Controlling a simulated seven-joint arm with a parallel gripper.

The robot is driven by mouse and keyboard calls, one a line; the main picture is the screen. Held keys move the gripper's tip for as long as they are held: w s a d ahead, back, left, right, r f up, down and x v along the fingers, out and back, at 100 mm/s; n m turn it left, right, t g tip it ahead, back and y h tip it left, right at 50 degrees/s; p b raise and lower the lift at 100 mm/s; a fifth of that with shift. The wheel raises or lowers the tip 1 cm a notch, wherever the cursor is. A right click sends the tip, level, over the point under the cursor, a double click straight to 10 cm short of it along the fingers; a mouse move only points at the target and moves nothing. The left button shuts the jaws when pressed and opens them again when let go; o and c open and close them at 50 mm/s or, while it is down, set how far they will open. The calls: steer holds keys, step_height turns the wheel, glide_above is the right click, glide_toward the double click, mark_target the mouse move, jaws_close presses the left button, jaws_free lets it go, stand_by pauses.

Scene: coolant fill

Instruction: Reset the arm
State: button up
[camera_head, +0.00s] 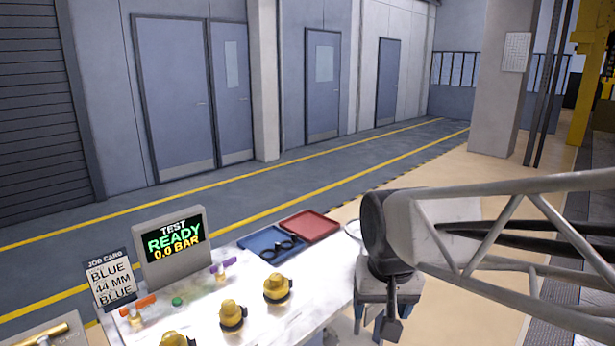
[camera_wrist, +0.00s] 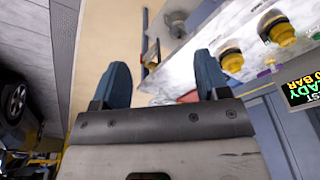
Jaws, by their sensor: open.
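My gripper (camera_wrist: 163,80) is open and empty in the wrist view, with its two blue-grey fingers spread apart. In the head view my gripper (camera_head: 390,318) hangs at the right of the white workbench (camera_head: 312,310), beside its edge. My arm crosses the right side of that view. Nothing is between the fingers.
The bench bears several yellow-capped fittings (camera_head: 277,288), a blue tray (camera_head: 262,243) with dark rings, a red tray (camera_head: 310,226), a display (camera_head: 172,242) reading "READY 0.0 BAR" and a job card (camera_head: 110,280). Open floor lies beyond.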

steer(key=s+d+f, duration=0.1)
steer(key=s+d, duration=0.5)
steer(key=s, duration=0.4)
steer(key=shift+d+f+t, duration=0.15)
steer(key=shift+f+t, duration=0.15)
stand_by(1.7)
